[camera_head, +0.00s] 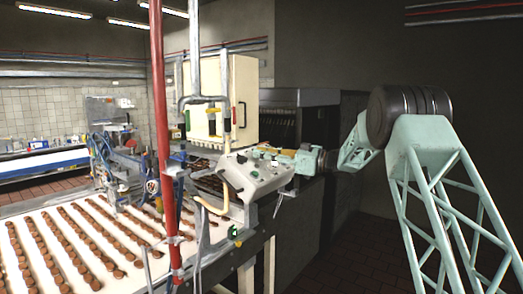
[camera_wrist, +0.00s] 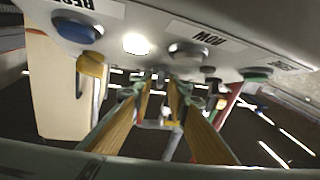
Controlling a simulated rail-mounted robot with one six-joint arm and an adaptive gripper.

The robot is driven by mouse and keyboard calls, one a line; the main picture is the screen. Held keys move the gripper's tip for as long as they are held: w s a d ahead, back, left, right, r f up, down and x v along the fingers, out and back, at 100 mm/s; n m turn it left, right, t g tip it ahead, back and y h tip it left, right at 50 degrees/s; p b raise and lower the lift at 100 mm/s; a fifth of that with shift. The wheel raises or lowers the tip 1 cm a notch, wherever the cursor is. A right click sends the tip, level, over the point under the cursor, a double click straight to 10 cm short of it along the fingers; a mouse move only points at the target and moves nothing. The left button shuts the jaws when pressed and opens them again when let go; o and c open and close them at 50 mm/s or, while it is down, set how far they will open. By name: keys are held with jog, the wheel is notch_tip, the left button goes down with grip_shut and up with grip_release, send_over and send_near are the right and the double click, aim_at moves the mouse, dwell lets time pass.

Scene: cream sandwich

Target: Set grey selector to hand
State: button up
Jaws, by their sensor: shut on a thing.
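The control panel (camera_head: 254,175) is a pale sloped box with several small knobs and buttons, right of the red pole. My gripper (camera_head: 283,157) reaches it from the right, at its upper right edge. In the wrist view my gripper (camera_wrist: 161,84) has two long orange-brown fingers with greenish tips. The tips close around a small grey knob, apparently the grey selector (camera_wrist: 160,72), mostly hidden by them. The panel's face runs along the top, with a blue button (camera_wrist: 78,29), a lit white button (camera_wrist: 136,44), a grey round control (camera_wrist: 190,52) and a green button (camera_wrist: 256,73). The selector's setting cannot be read.
A red pole (camera_head: 160,120) and hanging grey pipes (camera_head: 194,70) stand left of the panel. A conveyor (camera_head: 35,210) with rows of brown pieces lies at the left. A cream cabinet (camera_head: 245,95) stands behind the panel. The floor at lower right is largely clear.

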jog(key=shift+w+n+g+p, duration=0.15)
jog(key=shift+n+g+p, duration=1.05)
jog(key=shift+n+g, duration=0.15)
jog(key=shift+n+g+p, duration=0.65)
jog(key=shift+n+g, duration=0.2)
jog(key=o, duration=0.5)
jog(key=shift+d, duration=0.15)
jog(key=shift+s+d, duration=0.2)
jog(key=shift+d, duration=1.75)
jog(key=shift+s+d, duration=0.15)
jog(key=shift+d, duration=1.8)
jog(key=shift+s+d, duration=0.2)
jog(key=shift+d, duration=1.75)
jog(key=shift+r, duration=0.1)
